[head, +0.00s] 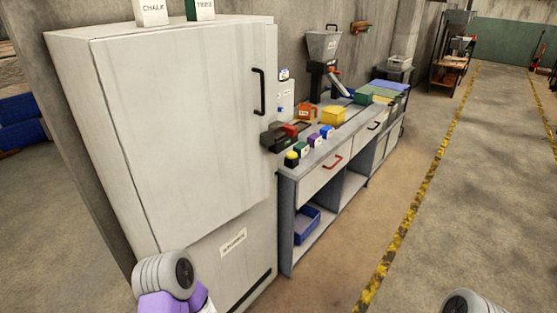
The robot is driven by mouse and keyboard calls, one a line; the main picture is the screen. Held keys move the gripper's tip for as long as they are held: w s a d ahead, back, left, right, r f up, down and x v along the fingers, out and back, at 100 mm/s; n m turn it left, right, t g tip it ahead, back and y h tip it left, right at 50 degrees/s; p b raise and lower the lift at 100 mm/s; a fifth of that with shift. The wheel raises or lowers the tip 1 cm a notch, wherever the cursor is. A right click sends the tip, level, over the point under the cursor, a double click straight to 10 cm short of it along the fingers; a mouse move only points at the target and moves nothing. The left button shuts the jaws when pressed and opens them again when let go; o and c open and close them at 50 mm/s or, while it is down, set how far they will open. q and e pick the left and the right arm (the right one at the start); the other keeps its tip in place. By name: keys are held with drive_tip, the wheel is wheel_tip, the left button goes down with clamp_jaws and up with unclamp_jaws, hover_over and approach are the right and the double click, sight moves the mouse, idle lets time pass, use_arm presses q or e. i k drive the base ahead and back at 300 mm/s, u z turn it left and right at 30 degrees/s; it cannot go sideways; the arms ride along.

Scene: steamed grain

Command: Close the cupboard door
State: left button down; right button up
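The tall pale-grey cupboard (110,130) stands at the left in the head view. Its large upper door (185,120) faces me and has a black vertical bar handle (258,92) near its right edge. The door lies nearly in line with the cupboard's front; a thin strip shows along its right edge, and I cannot tell whether it is fully shut or slightly ajar. A lower panel with a white label (233,242) is below it. Only rounded parts of my arms show at the bottom edge. Neither gripper is in view.
Boxes marked chalk (151,12) and another dark green one (200,10) stand on the cupboard. A workbench (312,186) with small coloured items, a hopper machine (322,60) and a blue bin (306,224) stands right of it. The floor right of the bench is clear, with yellow lines.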

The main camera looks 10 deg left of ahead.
sight(188, 107)
drive_tip(key=z, duration=0.25)
drive_tip(key=k, duration=0.4)
drive_tip(key=z, duration=0.75)
drive_tip(key=i, duration=1.1)
drive_tip(key=u, duration=0.8)
